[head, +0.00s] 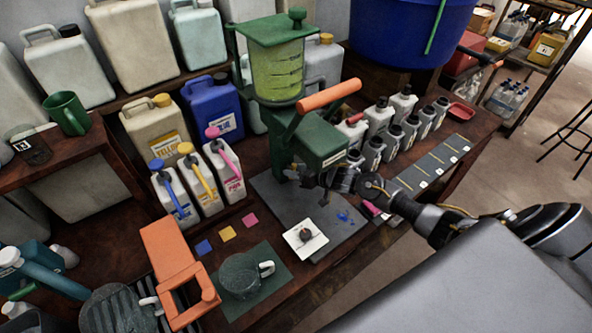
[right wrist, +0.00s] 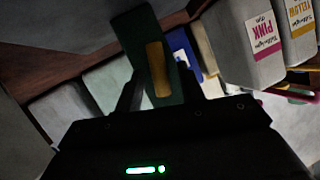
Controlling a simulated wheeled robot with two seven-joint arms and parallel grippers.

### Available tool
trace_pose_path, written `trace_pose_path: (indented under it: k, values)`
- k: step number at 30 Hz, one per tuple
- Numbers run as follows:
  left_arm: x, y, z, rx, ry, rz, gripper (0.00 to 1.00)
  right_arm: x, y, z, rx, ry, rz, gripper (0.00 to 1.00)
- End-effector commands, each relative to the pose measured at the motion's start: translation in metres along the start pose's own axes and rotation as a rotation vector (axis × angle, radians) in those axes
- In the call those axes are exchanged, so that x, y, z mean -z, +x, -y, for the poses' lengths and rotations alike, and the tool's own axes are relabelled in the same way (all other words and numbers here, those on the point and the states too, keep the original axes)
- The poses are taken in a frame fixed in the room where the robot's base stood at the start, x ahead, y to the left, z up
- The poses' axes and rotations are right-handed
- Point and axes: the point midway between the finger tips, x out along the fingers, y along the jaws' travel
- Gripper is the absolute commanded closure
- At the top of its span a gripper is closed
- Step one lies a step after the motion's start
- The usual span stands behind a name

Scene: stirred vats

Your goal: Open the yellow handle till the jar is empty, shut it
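The clear marked jar (head: 278,72) stands in a green frame (head: 320,145) and holds yellow-green liquid over much of its height. In the right wrist view, a yellow bar-shaped handle (right wrist: 158,70) lies on a dark green panel (right wrist: 135,32). My right gripper (head: 318,178) is at the lower front of the green frame in the head view. In the right wrist view its two fingers (right wrist: 160,88) are apart, with the handle showing between them; I cannot tell whether they touch it. The handle does not show clearly in the head view. My left gripper is not in view.
An orange-gripped lever (head: 330,95) juts from the green frame. White jugs with blue, yellow and pink levers (head: 202,178) stand left of it. A white square with a dark lump (head: 306,238) and a mug (head: 240,273) are in front.

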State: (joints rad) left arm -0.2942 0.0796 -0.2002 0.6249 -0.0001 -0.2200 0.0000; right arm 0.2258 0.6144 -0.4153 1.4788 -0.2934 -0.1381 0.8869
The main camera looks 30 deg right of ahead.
Motion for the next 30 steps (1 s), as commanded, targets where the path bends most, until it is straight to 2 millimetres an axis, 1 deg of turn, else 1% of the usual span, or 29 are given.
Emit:
trace_pose_path:
  k: [7, 8, 16, 24, 30]
  values:
    - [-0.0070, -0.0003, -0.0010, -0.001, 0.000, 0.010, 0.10, -0.0004, 0.0007, 0.0001, 0.000, 0.000, 0.000, 0.61]
    - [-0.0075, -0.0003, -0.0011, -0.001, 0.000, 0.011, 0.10, -0.0003, 0.0006, 0.0000, 0.000, 0.000, 0.000, 0.64]
    - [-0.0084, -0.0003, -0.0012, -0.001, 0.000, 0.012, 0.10, -0.0004, 0.0004, -0.0001, 0.000, 0.000, 0.000, 0.99]
    - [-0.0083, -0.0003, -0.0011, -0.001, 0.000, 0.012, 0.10, -0.0005, 0.0003, -0.0005, 0.007, 0.015, -0.003, 1.00]
    - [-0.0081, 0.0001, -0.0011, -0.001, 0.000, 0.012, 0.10, -0.0013, 0.0002, -0.0021, 0.041, 0.090, -0.019, 1.00]
